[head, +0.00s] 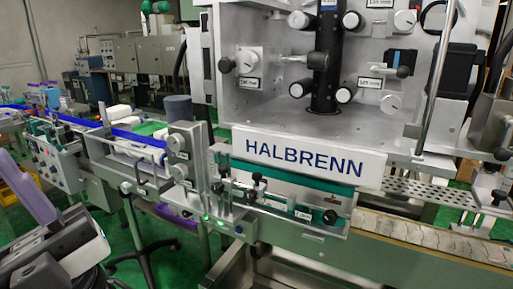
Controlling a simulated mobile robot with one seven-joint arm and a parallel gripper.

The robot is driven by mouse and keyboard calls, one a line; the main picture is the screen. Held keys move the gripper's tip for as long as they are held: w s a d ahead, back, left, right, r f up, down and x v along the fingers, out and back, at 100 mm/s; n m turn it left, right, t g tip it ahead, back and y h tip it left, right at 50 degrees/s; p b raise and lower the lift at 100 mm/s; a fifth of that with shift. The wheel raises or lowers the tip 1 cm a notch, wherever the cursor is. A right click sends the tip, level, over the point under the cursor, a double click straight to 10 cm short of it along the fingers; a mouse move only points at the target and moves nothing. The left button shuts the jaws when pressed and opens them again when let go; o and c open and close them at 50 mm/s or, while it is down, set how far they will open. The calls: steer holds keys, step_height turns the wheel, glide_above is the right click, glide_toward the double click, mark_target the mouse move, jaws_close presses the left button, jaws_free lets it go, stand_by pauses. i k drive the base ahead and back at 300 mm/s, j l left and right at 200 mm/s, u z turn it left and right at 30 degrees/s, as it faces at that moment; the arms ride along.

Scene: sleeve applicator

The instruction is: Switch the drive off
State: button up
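I cannot tell which control is the drive switch; the labels are too small to read surely. The machine with the HALBRENN sign (309,163) fills the middle and right. A small green light (207,218) glows on its lower front rail, with a dark blue round button (238,229) to its right. A grey post left of the sign carries two round knobs (180,156). A control box (57,163) with several knobs is on the conveyor at the left. Parts of my arm show at the lower left; no gripper fingers can be made out.
A blue-edged conveyor (125,135) carries white bottles (146,152) at the left. Round knobs and a black column (325,60) are inside the machine's upper housing. A slatted belt (430,245) runs at the lower right. Green floor (170,265) shows below, with a black stand (145,255).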

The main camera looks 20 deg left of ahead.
mark_target(52, 169)
steer(key=j+u, duration=0.1)
steer(key=j, duration=0.3)
steer(key=i+j+u, duration=0.15)
steer(key=j, duration=0.3)
steer(key=i+j+u, duration=0.1)
steer(key=j, duration=0.3)
steer(key=i+j+u, duration=0.1)
steer(key=j, duration=0.3)
steer(key=i+j+u, duration=0.15)
steer(key=j, duration=0.25)
steer(key=j+u, duration=0.1)
steer(key=j, duration=0.25)
steer(key=i+j+u, duration=0.1)
steer(key=j, duration=0.2)
steer(key=i+j+u, duration=0.1)
steer(key=j, duration=0.7)
steer(key=i+j+u, duration=0.15)
steer(key=j, duration=0.3)
steer(key=i+j, duration=0.1)
steer(key=j, duration=0.35)
steer(key=k+u, duration=0.05)
